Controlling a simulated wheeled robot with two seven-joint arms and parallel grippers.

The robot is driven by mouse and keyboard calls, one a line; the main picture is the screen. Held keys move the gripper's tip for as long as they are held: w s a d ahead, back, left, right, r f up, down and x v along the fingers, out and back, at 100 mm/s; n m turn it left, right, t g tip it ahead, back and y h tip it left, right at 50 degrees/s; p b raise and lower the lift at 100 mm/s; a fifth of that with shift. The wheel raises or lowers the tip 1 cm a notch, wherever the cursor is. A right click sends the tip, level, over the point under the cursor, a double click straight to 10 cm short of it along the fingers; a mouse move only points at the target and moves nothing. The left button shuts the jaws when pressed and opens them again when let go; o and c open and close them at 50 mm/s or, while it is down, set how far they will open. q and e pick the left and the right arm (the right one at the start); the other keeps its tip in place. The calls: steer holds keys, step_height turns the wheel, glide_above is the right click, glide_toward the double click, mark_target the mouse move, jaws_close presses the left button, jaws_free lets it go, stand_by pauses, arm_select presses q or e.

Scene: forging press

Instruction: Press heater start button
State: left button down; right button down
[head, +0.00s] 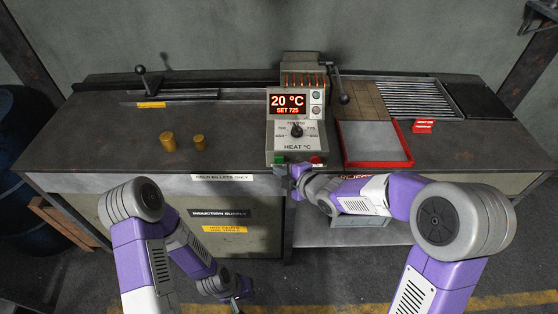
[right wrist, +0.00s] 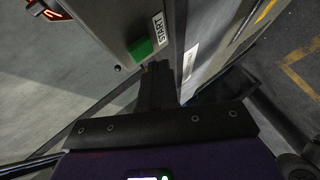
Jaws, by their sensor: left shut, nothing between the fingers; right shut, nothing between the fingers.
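The heater control box (head: 294,140) stands at the middle of the bench. Its display (head: 288,103) reads 20 °C, SET 725. The green start button (head: 279,159) is at the lower left of its front, and a red button (head: 315,160) is at the lower right. In the right wrist view the green button (right wrist: 140,48) sits beside a START label. My right gripper (head: 297,171) is shut and empty just below the box front; its fingertips (right wrist: 156,66) appear very near the green button, and I cannot tell whether they touch. My left gripper (head: 238,291) is shut and low, in front of the bench.
Two brass-coloured billets (head: 168,142) stand on the bench (head: 100,140) at left. A red-edged tray (head: 376,142) lies right of the box, with a grated rack (head: 412,98) behind it. A lever (head: 343,98) stands beside the box. Dark barrels (head: 35,220) are at far left.

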stand_by(0.3)
steer(key=shift+w, duration=0.45)
steer(key=shift+w, duration=0.4)
stand_by(0.5)
stand_by(0.4)
steer(key=shift+s+b, duration=0.8)
steer(key=shift+s, duration=0.05)
